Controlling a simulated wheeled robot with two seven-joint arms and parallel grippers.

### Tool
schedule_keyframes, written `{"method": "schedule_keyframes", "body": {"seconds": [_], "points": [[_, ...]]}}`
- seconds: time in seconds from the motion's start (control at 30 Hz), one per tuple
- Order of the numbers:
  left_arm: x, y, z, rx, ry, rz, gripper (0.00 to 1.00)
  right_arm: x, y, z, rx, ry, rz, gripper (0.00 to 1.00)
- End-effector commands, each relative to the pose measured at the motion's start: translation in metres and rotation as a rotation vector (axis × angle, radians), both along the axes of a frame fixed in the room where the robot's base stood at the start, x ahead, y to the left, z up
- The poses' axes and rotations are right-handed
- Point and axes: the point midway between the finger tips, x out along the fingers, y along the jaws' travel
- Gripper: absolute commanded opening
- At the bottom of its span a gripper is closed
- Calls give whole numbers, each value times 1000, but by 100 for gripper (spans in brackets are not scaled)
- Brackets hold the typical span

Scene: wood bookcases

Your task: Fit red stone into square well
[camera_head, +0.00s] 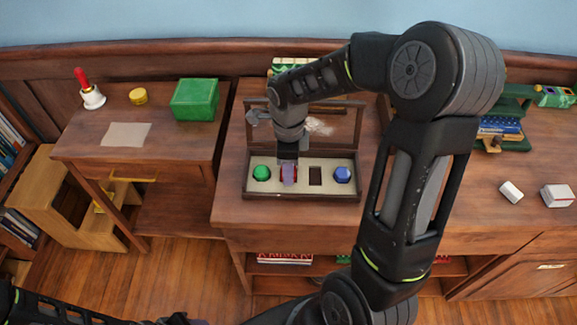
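An open shallow box (252,196) with a pale inner panel stands on the middle desk. A green stone (261,173) sits at its left and a blue stone (342,174) at its right. A dark, empty square well (315,176) lies between the middle and the blue stone. My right gripper (288,175) points down at the panel between the green stone and the well. Red slivers of the red stone (296,172) show beside its fingers; most of it is hidden. I cannot tell if the fingers grip it. My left gripper (182,320) is at the bottom edge, partly cut off.
The box's raised lid frame (356,130) stands behind the panel, close to my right arm. Small white blocks (511,191) lie on the right.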

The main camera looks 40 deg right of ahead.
Motion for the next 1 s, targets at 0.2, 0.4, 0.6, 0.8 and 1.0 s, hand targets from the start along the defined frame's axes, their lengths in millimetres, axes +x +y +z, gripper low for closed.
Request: {"method": "schedule_keyframes", "body": {"seconds": [0.2,0.4,0.6,0.8,1.0], "points": [[0,0,0,0,0,0,41,0,0,0,1,1,0,56],[0,0,1,0,0,0,41,0,0,1,1,1,0,56],[0,0,3,0,0,0,41,1,0,13,-1,-2,0,56],[0,0,1,0,0,0,41,1,0,48,-1,-5,0,56],[0,0,0,0,0,0,41,1,0,91,0,-5,0,56]]}}
